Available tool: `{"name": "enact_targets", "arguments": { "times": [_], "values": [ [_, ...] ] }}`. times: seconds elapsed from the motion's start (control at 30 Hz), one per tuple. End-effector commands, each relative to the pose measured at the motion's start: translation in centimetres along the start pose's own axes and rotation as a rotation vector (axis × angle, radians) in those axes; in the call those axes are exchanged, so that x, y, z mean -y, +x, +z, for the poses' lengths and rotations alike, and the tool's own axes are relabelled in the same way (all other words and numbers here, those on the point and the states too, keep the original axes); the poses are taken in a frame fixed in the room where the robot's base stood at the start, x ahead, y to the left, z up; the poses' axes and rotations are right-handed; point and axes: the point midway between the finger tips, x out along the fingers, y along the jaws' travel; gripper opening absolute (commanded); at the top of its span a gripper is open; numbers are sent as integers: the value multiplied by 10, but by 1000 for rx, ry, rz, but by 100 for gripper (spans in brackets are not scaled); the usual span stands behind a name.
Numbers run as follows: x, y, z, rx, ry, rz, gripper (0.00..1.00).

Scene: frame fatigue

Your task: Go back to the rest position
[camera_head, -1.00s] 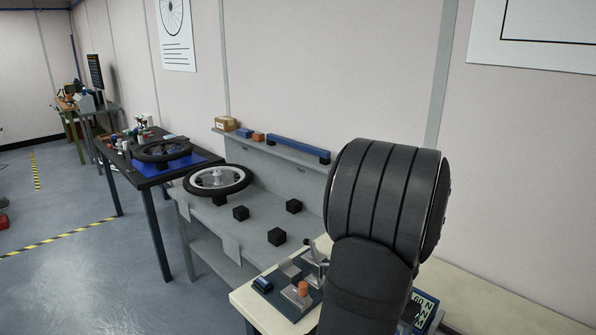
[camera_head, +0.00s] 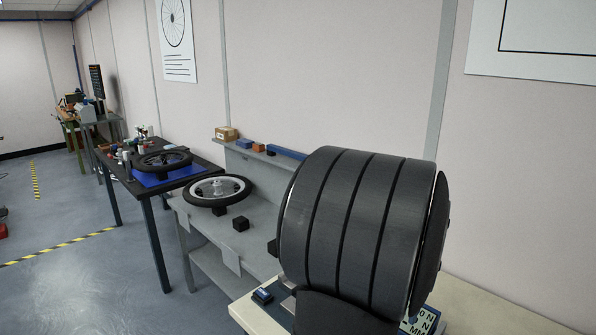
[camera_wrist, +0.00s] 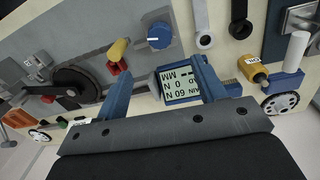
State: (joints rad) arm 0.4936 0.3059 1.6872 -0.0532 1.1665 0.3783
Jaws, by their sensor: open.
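My gripper (camera_wrist: 162,68) shows in the wrist view with its two blue fingers spread wide apart and nothing between them. Beyond the fingers, a small display (camera_wrist: 180,84) with dark text lies in the gap, apart from them as far as I can tell. In the head view my dark ribbed arm link fills the lower right and the gripper is hidden.
In the head view a wheel (camera_head: 190,193) lies on the grey bench and another wheel (camera_head: 165,160) on the dark table. Black blocks (camera_head: 241,224) sit on the bench. The wrist view shows a blue knob (camera_wrist: 160,36) and a yellow-handled part (camera_wrist: 118,50).

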Motion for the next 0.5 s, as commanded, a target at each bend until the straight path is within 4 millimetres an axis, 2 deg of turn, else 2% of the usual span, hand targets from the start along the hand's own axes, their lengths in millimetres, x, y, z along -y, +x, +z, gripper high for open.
{"name": "enact_targets", "arguments": {
  "times": [0.03,0.27,0.3,0.5],
  "values": [
    [0,-11,0,-4,0,-2,64],
    [0,-57,0,-4,0,-1,64],
    [0,-44,1,6,0,2,64],
    [0,-2,1,5,0,2,64]
  ]
}}
